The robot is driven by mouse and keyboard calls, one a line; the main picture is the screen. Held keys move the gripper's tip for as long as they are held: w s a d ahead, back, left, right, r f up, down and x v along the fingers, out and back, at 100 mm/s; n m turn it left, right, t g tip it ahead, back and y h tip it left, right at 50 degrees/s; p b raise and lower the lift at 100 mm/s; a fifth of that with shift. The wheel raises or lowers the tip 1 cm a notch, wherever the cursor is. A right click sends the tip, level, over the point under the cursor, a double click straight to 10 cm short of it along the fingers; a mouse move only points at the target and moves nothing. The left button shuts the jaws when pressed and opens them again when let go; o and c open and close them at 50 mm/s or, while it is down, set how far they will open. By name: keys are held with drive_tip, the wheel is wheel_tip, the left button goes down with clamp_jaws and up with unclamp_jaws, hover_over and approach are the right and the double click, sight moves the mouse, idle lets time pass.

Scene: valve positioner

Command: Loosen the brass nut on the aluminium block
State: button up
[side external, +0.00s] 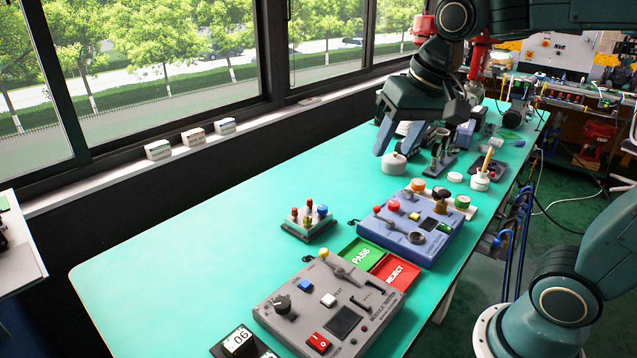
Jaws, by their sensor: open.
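My gripper (398,142) is open, pointing down over the far half of the green table, above a white round pot (394,164). I cannot tell how far above the pot it is. I cannot make out a brass nut or an aluminium block with certainty in this view. A small grey block (308,224) with red-topped pins and a blue cap stands left of the middle of the table, well apart from my gripper. Several small fittings behind and right of my gripper are partly hidden and too small to tell.
A blue control panel (408,229) and a grey control panel (326,305) stand on the table (190,265). Green PASS (361,256) and red REJECT (396,272) trays lie between them. A pot with a brush (481,178) stands near the right edge. The table's left half is clear.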

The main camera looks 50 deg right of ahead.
drive_tip(key=w+d+f+m+g, duration=0.15)
drive_tip(key=w+m, duration=0.25)
drive_tip(key=w, duration=0.6)
drive_tip(key=m+g, duration=0.3)
drive_tip(key=m, duration=0.6)
hover_over(308, 218)
wheel_tip(308, 218, down, 17)
drive_tip(key=shift+f+t, duration=0.2)
drive_tip(key=shift+t, duration=0.05)
wheel_tip(308, 218, down, 14)
drive_tip(key=shift+a+r, duration=0.1)
drive_tip(key=shift+r, duration=0.1)
clamp_jaws()
